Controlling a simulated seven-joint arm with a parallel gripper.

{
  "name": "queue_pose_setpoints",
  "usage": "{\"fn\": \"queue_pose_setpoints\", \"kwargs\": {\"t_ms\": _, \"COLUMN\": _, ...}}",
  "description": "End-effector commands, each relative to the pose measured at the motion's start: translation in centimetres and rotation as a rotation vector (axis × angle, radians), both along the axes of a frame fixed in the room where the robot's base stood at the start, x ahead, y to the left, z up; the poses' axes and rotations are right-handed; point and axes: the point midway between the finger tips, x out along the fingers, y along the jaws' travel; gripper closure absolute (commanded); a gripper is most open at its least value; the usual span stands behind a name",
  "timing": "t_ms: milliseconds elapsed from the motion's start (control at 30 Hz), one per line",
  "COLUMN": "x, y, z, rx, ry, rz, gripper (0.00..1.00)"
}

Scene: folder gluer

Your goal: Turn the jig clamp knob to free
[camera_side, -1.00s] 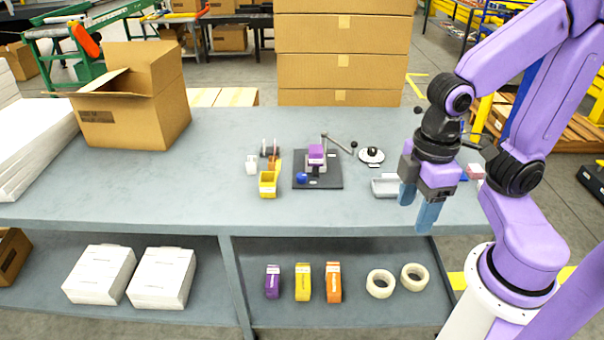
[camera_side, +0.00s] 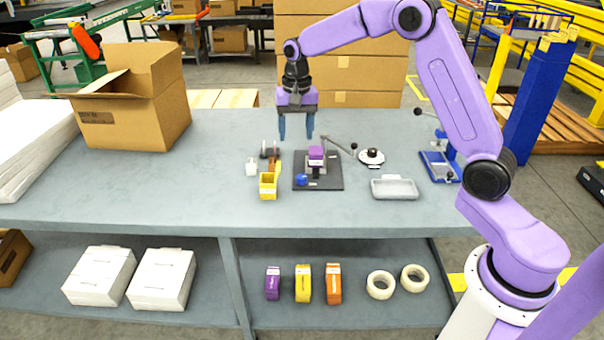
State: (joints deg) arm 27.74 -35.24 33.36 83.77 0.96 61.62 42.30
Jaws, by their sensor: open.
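The jig is a dark plate (camera_side: 330,184) on the bench with a purple block (camera_side: 316,153) standing on it. A small blue knob (camera_side: 301,180) sits at the plate's front left; its turn position is too small to tell. A metal lever (camera_side: 338,144) with a dark ball end reaches to the right behind the block. I cannot tell for certain which part is the clamp knob. My gripper (camera_side: 296,128) is open and empty, its blue fingers pointing down. It is above the bench, behind and slightly left of the jig in the picture, apart from it.
A yellow bin (camera_side: 268,185) and a small tape dispenser (camera_side: 268,151) are left of the jig. A white disc with a dark knob (camera_side: 371,157), a grey tray (camera_side: 395,188) and a blue fixture (camera_side: 440,167) are to its right.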

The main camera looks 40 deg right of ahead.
Motion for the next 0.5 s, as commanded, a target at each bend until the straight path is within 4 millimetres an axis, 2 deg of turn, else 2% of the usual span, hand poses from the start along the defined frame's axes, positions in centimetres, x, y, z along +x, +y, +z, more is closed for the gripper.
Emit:
{"fn": "queue_pose_setpoints", "kwargs": {"t_ms": 33, "x": 1.3, "y": -1.6, "z": -0.7, "rx": 0.0, "ry": 0.003, "rz": -0.072, "gripper": 0.39}}
{"fn": "queue_pose_setpoints", "kwargs": {"t_ms": 100, "x": 2.6, "y": -3.5, "z": -1.3, "rx": 0.002, "ry": 0.003, "rz": -0.159, "gripper": 0.39}}
{"fn": "queue_pose_setpoints", "kwargs": {"t_ms": 233, "x": 4.1, "y": -6.1, "z": -2.2, "rx": 0.005, "ry": 0.004, "rz": -0.273, "gripper": 0.39}}
{"fn": "queue_pose_setpoints", "kwargs": {"t_ms": 333, "x": 4.5, "y": -7.1, "z": -2.6, "rx": 0.006, "ry": 0.005, "rz": -0.315, "gripper": 0.39}}
{"fn": "queue_pose_setpoints", "kwargs": {"t_ms": 500, "x": 4.7, "y": -7.4, "z": -3.5, "rx": 0.006, "ry": 0.005, "rz": -0.33, "gripper": 0.39}}
